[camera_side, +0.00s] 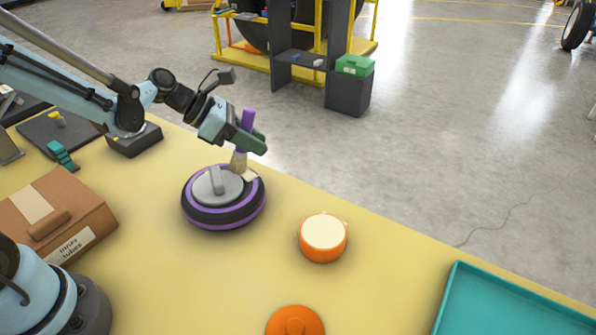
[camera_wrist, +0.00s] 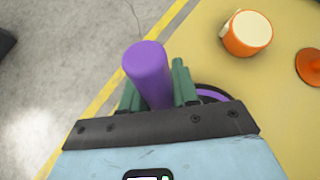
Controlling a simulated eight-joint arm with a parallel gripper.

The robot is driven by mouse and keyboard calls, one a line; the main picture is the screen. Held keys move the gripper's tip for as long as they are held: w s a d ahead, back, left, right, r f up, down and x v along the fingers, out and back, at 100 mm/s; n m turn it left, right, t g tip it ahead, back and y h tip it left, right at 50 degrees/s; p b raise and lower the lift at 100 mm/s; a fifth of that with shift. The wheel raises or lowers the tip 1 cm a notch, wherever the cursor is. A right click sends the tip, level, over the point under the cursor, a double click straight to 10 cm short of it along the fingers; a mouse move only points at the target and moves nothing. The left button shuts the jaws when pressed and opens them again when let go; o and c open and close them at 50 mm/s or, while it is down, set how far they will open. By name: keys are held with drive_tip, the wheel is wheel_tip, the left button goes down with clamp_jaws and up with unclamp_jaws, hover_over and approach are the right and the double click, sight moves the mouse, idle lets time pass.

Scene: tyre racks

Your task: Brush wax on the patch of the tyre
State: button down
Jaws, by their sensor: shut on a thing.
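My gripper (camera_side: 250,137) is shut on the purple handle of a brush (camera_side: 247,120). The brush is upright, bristles down, at the far right part of the tyre (camera_side: 222,218). The bristles appear to touch a pale patch (camera_side: 251,175) on the tyre's top. The tyre is small, black with purple bands, and lies flat with a grey disc and handle in its centre. In the wrist view the brush handle (camera_wrist: 148,72) stands between the green fingers and hides the bristles. An orange tub (camera_side: 323,240) filled with cream wax stands right of the tyre.
An orange lid (camera_side: 295,322) lies at the front of the yellow table (camera_side: 200,290). A teal tray (camera_side: 452,300) is at the right. A cardboard box (camera_side: 92,210) sits at the left.

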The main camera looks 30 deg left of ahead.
sight(253, 111)
drive_tip(key=shift+w+r, duration=0.1)
drive_tip(key=shift+r, duration=3.4)
drive_tip(key=shift+f, duration=0.1)
drive_tip(key=f, duration=0.6)
drive_tip(key=shift+w+d, duration=0.25)
drive_tip(key=shift+d, duration=0.1)
drive_tip(key=shift+a+f, duration=0.1)
drive_tip(key=shift+f, duration=0.45)
idle(2.7)
